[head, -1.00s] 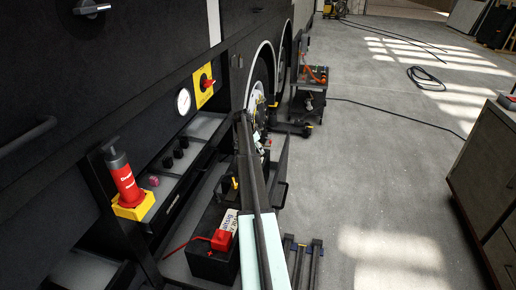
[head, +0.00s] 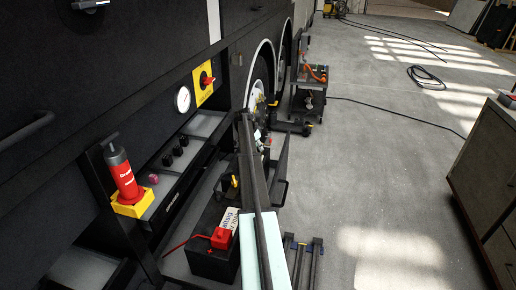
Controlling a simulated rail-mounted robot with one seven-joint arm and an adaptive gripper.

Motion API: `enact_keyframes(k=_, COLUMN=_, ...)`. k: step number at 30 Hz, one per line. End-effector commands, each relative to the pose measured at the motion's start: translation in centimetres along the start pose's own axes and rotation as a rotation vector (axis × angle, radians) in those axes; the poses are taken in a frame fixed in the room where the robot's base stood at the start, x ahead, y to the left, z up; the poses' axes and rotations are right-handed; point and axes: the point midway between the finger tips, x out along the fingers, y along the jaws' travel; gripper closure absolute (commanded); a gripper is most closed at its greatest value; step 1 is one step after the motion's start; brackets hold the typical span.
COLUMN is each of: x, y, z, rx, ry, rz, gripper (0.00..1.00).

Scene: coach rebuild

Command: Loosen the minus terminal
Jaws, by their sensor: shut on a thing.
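A black battery (head: 205,266) stands in the open bay at the lower middle of the head view. A red cap (head: 221,238) sits on its near end, with a red cable running left from it. A white label (head: 230,219) lies on its top. A small yellow piece (head: 233,181) stands at the far end; whether it is the minus terminal I cannot tell. A long dark bar with a pale green face (head: 251,255) hides the battery's right side. I cannot make out my gripper or what it holds.
A red bottle (head: 124,180) stands in a yellow holder (head: 134,204) left of the bay. A red switch on a yellow plate (head: 205,81) and a round gauge (head: 183,100) are above.

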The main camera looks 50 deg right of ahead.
Motion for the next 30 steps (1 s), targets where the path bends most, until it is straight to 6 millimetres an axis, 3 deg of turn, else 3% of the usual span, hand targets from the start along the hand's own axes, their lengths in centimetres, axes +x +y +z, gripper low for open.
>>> enact_keyframes(k=30, x=0.30, y=0.74, z=-0.37, rx=-0.844, ry=0.000, rz=-0.351, gripper=1.00)
